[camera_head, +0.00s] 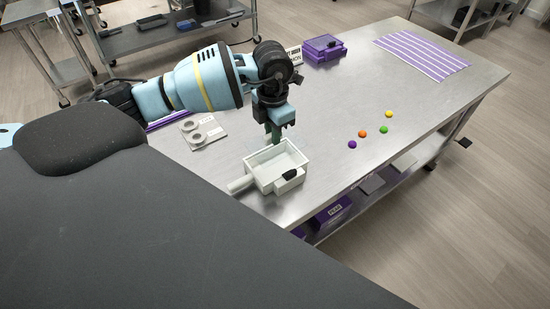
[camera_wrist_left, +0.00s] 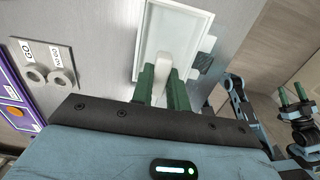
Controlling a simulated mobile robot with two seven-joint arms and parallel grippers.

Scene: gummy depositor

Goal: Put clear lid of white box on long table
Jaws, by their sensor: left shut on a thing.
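The white box (camera_head: 263,183) sits near the front edge of the long table (camera_head: 330,155), with a side handle and a black-topped part on it. It also shows in the left wrist view (camera_wrist_left: 143,45). My left gripper (camera_head: 274,138) points down over the box's far side. In the left wrist view its green fingers (camera_wrist_left: 164,88) are shut on a pale upright grip (camera_wrist_left: 163,62) over the box, which I take as the clear lid's handle. The lid's clear sheet is hard to make out, so I cannot tell whether it touches the box. My right gripper (camera_wrist_left: 292,93) is open and empty off to the side.
Several coloured gummy balls (camera_head: 362,133) lie right of the box. A plate with two rings (camera_head: 202,131) lies to the left.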

